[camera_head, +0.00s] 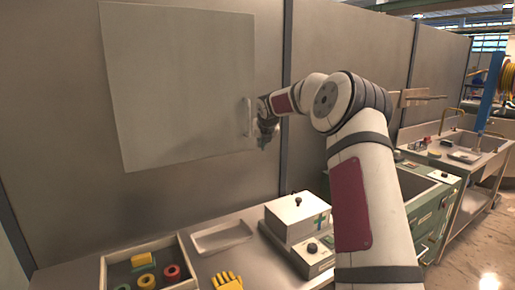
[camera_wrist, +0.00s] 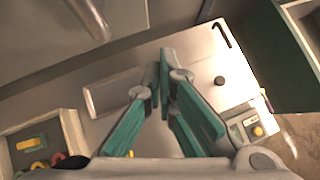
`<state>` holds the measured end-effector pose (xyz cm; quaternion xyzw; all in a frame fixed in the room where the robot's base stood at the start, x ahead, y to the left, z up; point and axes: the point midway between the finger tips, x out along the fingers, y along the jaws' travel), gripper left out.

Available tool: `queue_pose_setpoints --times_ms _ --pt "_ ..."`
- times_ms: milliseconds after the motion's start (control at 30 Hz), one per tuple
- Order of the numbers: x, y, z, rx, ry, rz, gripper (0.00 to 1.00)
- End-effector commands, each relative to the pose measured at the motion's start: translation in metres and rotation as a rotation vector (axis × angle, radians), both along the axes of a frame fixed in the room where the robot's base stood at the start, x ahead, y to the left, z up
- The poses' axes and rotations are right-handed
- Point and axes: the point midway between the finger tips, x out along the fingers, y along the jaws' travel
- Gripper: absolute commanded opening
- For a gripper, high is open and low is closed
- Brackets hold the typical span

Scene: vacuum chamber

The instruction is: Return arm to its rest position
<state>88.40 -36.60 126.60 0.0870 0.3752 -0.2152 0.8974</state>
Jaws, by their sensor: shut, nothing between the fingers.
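My arm reaches from the lower right across the middle of the head view, bent at the elbow. My gripper (camera_head: 264,142) hangs at its end in front of the grey wall, close to the vertical handle (camera_head: 248,117) of a large pale door panel (camera_head: 175,85). I cannot tell from the head view whether it touches the handle. In the wrist view the green fingers of my gripper (camera_wrist: 165,60) come together at the tips with nothing between them. The handle also shows in the wrist view (camera_wrist: 90,18), apart from the fingertips at the upper left.
Below is a bench with a tray (camera_head: 222,237), a white-lidded box (camera_head: 298,215), a yellow glove (camera_head: 227,281) and an open box (camera_head: 107,272) holding coloured rings. A green cabinet (camera_head: 432,205) and a sink bench (camera_head: 455,150) stand at the right.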

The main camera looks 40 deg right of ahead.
Motion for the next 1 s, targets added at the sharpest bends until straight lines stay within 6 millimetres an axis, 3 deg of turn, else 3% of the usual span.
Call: queue_pose_setpoints --times_ms 400,767,867,1000 --pt "-0.048 0.006 0.044 0.004 0.006 0.001 0.0" --pt "-0.054 0.009 0.051 0.007 0.006 0.002 0.0" --pt "-0.057 0.024 0.055 0.033 0.001 -0.024 0.0" --pt "-0.071 0.078 0.069 0.139 -0.023 -0.139 0.0"
